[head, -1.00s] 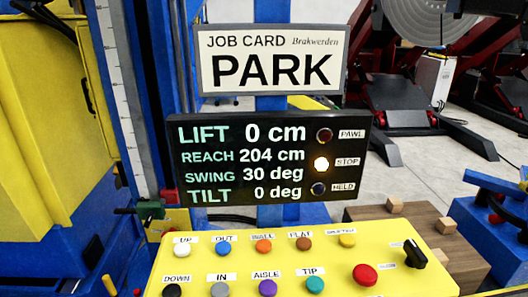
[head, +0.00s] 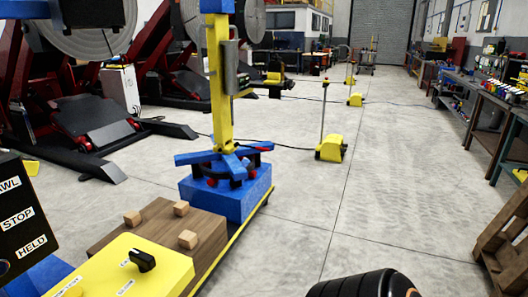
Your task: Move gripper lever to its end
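A black lever (head: 142,260) stands on the yellow control panel (head: 150,280) at the lower left of the head view. Its small labels are too small to read, so I cannot tell for certain that it is the gripper lever. No gripper touches it. A blue claw-like fixture with several arms and red parts (head: 228,163) sits around the foot of a yellow column (head: 218,90), on a blue block. Neither of my grippers' fingers is in view. A dark rounded part at the bottom edge seems to be my own arm.
A brown wooden block (head: 157,228) with small wooden cubes stands behind the panel. The dark display (head: 20,215) is cut off at left. Red machines (head: 90,100) stand at back left, a yellow-footed post (head: 330,149) mid-floor, workbenches (head: 500,130) at right. The central grey floor is largely clear.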

